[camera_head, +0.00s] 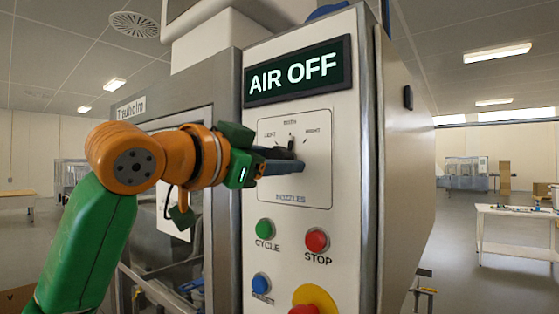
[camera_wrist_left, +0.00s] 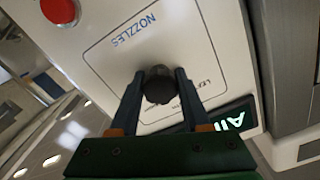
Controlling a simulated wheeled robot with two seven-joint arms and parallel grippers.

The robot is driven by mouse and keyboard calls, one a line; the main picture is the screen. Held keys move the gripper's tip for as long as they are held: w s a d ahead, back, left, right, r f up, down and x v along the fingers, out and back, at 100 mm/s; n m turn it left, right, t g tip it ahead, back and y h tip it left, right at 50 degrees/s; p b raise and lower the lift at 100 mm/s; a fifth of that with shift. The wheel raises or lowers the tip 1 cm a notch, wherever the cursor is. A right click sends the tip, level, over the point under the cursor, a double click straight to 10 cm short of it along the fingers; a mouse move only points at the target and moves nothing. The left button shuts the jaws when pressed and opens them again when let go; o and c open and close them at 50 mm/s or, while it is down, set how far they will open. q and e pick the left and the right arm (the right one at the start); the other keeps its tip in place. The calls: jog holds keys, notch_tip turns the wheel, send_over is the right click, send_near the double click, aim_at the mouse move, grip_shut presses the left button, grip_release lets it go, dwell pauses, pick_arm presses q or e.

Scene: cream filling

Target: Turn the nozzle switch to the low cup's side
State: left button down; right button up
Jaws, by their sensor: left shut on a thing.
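The nozzle switch is a black round knob (camera_wrist_left: 158,88) on the pale NOZZLES panel (camera_head: 318,188). Its dark pointer (camera_head: 291,142) shows just above my gripper in the head view, pointing up near the BOTH label. LEFT and RIGHT labels stand on either side. My left gripper (camera_head: 285,162) reaches in from the left and is shut on the knob. In the left wrist view its two fingers lie on opposite sides of the knob. Most of the knob is hidden behind the gripper in the head view. No cups and no right gripper are in view.
An AIR OFF display (camera_head: 297,71) sits above the panel. Below are a green CYCLE button (camera_head: 265,229), a red STOP button (camera_head: 316,240), a blue button (camera_head: 261,283) and a red emergency knob on yellow (camera_head: 314,300). A glazed machine bay is at left; open floor lies right.

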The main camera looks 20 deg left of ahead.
pick_arm(q)
jog(key=m, duration=0.4)
jog(key=shift+r, duration=0.1)
jog(key=shift+m, duration=1.4)
jog(key=shift+c, duration=2.1)
grip_release()
jog(key=shift+o, duration=0.3)
jog(key=shift+s, duration=0.25)
